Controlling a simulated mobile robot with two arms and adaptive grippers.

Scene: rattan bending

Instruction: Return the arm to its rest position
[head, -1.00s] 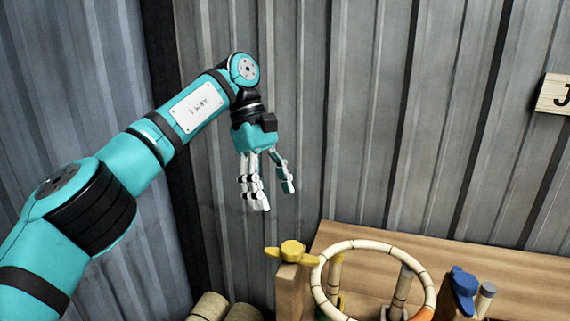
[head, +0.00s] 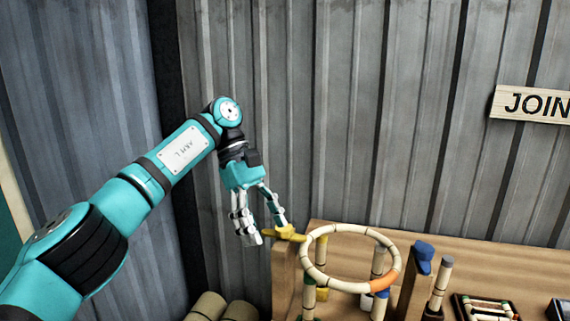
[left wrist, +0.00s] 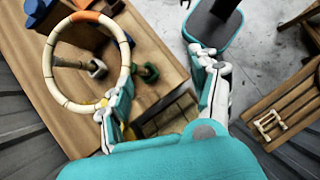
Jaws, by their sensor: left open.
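My left arm reaches in from the left in the head view. Its gripper (head: 262,230) hangs fingers-down, open, with nothing between the fingers. It shows near the yellow wing-shaped knob (head: 286,234) at the bench's left end; the head view does not settle whether they touch. In the left wrist view the two fingers (left wrist: 165,92) are spread wide, with the floor and the bench edge between them. The rattan ring (head: 318,278), cream with dark bands and one orange section, sits on upright posts right of the gripper. It also shows in the left wrist view (left wrist: 50,55). My right gripper is not seen.
The wooden bench (head: 455,248) runs along the corrugated metal wall (head: 380,110). A blue knob (head: 424,252) stands right of the ring. Rolled tan bundles (head: 208,306) lie below left. A slatted wooden rack (left wrist: 285,115) stands at right in the wrist view. A wooden sign (head: 530,103) hangs on the wall.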

